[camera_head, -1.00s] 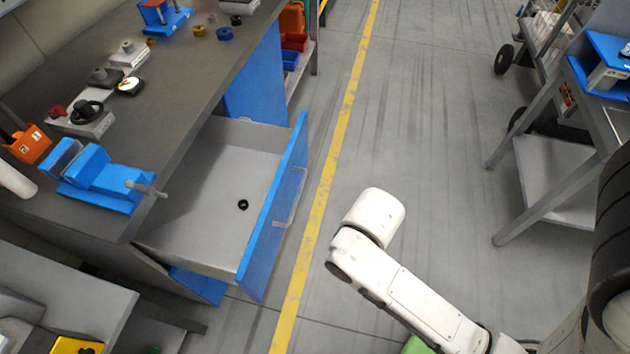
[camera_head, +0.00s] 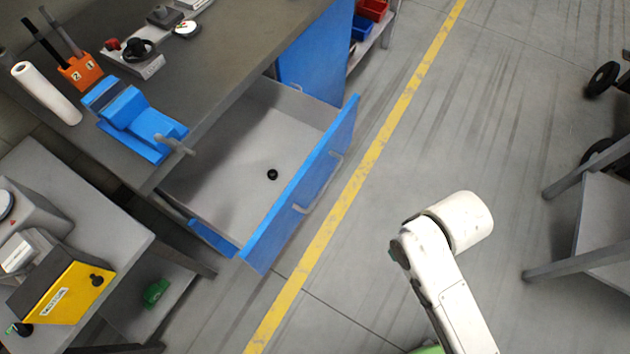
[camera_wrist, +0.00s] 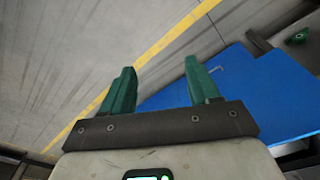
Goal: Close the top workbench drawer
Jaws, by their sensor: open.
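The top workbench drawer (camera_head: 225,165) is pulled far out of the grey-topped workbench (camera_head: 225,55). Its blue front (camera_head: 302,190) carries a pale bar handle (camera_head: 322,184), and a small black round part (camera_head: 272,174) lies on its floor. My white arm is at the lower right of the head view, apart from the drawer front; the gripper is outside that view. In the wrist view my gripper (camera_wrist: 161,85) has two green fingers spread apart with nothing between them. A blue panel (camera_wrist: 240,90), probably the drawer front, lies beyond and to the right of the fingers.
A blue vise (camera_head: 130,118), an orange tool holder (camera_head: 80,72) and a white roll (camera_head: 46,93) stand on the workbench. A side table with a yellow box (camera_head: 68,287) is at lower left. A grey cart (camera_head: 605,210) is at right. The floor between is clear.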

